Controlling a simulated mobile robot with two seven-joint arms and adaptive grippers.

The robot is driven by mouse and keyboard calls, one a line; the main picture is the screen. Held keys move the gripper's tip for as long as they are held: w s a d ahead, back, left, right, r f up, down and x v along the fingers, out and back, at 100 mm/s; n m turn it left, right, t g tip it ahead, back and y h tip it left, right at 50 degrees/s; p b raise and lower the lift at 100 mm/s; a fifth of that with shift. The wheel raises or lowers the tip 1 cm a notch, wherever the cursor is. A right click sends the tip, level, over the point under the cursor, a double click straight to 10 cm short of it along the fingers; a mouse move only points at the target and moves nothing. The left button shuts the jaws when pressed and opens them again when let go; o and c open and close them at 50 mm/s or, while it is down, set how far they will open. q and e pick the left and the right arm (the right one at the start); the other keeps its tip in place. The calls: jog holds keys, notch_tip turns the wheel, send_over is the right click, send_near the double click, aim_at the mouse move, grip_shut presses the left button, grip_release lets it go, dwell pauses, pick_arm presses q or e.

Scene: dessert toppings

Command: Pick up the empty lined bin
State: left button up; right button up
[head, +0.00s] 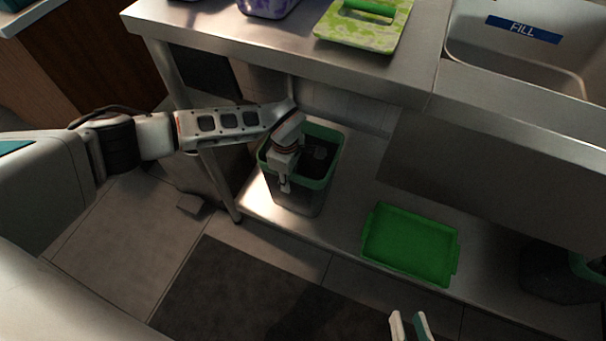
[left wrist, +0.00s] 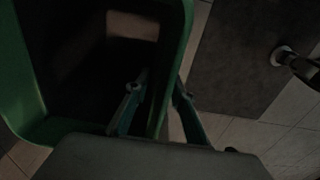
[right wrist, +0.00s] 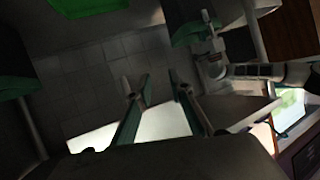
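A grey bin (head: 312,200) with a green rim and a dark inside stands upright on the lower shelf. Its green rim also shows close up in the left wrist view (left wrist: 180,30). My left gripper (head: 285,188) is at the bin's near left rim. In the left wrist view one finger is inside the bin and one outside, with the rim between them and gaps visible, so it looks open. My right gripper (head: 408,325) is open and empty, low at the front, apart from the bin.
A green tray (head: 410,243) lies on the lower shelf right of the bin. A dark bagged thing with a green edge (head: 558,272) is at the far right. The counter above holds a green patterned board (head: 365,25) and a sink (head: 520,55). A table leg (head: 222,190) stands left of the bin.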

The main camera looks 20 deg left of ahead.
pick_arm(q)
notch_tip(320, 180, down, 2)
jog(key=shift+s+f, duration=0.1)
jog(key=shift+r, duration=0.35)
grip_shut()
pick_arm(e)
jog(key=shift+s+a+f+m, duration=0.2)
jog(key=shift+a+m, duration=0.2)
jog(key=shift+a, duration=0.15)
pick_arm(q)
jog(key=shift+f, duration=0.1)
